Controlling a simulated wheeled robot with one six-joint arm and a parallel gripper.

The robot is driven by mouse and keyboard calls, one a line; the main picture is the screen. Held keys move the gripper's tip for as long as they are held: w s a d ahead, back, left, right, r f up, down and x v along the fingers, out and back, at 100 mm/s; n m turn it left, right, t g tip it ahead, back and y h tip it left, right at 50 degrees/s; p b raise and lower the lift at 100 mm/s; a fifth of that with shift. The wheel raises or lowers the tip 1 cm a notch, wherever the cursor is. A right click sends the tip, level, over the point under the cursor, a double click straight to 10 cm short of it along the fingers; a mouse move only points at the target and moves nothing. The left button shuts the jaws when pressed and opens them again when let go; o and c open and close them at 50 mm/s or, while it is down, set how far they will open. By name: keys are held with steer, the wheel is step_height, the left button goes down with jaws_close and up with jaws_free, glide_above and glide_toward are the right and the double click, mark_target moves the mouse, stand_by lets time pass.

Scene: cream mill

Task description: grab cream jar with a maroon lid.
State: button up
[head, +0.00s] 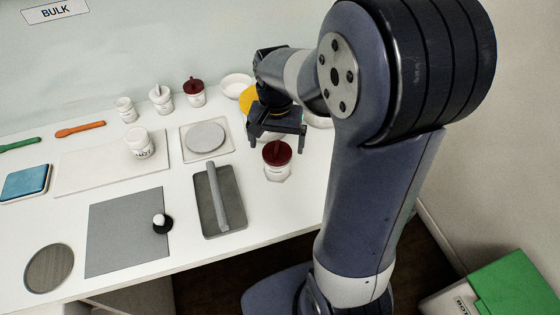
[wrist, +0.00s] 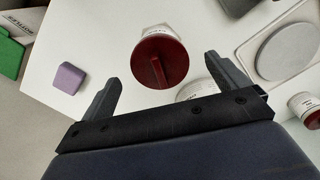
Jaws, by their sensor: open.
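A white jar with a maroon lid (head: 277,154) stands on the white table near its right side. In the wrist view this maroon lid (wrist: 160,62) is just beyond my fingertips, roughly between them. My gripper (head: 277,143) is open and empty, pointing down above and behind the jar in the head view; its two fingers show spread in the wrist view (wrist: 160,80). A second white jar with a maroon lid (head: 194,91) stands at the back of the table, and a maroon-lidded jar (wrist: 303,104) shows at the right edge of the wrist view.
Left of the near jar is a grey tray with a bar (head: 232,205). A scale with a round plate (head: 205,137) lies behind it. Bowls (head: 237,85) stand behind my gripper. A purple block (wrist: 69,78) shows in the wrist view. A green-topped box (head: 518,287) is off the table.

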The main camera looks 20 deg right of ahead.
mark_target(277, 159)
steer(key=shift+f+p, duration=0.55)
steer(key=shift+f, duration=2.95)
steer(key=shift+c, duration=0.3)
steer(key=c, duration=1.1)
